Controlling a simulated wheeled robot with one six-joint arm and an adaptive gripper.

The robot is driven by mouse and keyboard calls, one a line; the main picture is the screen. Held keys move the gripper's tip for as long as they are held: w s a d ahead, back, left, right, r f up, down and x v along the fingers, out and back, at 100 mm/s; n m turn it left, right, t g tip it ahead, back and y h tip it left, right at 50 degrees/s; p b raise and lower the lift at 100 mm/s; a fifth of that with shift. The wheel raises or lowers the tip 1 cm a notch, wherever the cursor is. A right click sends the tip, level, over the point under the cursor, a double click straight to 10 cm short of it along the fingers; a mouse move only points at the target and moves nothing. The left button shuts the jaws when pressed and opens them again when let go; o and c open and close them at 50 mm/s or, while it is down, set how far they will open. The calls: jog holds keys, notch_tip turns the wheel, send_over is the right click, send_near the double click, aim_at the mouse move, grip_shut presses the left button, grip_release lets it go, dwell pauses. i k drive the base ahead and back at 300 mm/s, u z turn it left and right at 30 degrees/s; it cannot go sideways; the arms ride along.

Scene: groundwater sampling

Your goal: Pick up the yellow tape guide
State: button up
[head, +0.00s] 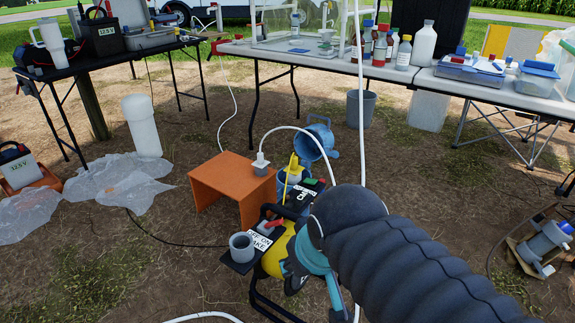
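A small upright yellow piece (293,166), which looks like the yellow tape guide, stands at the back of the reel unit, just right of the orange stand. Its lower end sits in or behind a greyish holder; I cannot tell which. The reel unit (275,258) has a yellow drum, a black frame and white labels. My dark ribbed arm comes in from the lower right and covers the reel unit's right side. Its teal wrist part is beside the drum. My gripper's fingers are not visible, hidden behind the arm or out of sight.
An orange stand (222,180) bears a pale fitting (260,166) with a white tube. A blue open-lidded well head (318,138) stands behind the reel. A grey cup (241,246) is at the reel's front left. White tubing hangs nearby. Tables with bottles line the back.

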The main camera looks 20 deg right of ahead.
aim_at(296, 170)
jog(key=k, duration=1)
jog(key=u, duration=1.15)
jog(key=i, duration=2.2)
jog(key=z, duration=0.3)
jog(key=i, duration=1.05)
jog(key=z, duration=1.65)
jog(key=i, duration=0.65)
jog(key=z, duration=0.55)
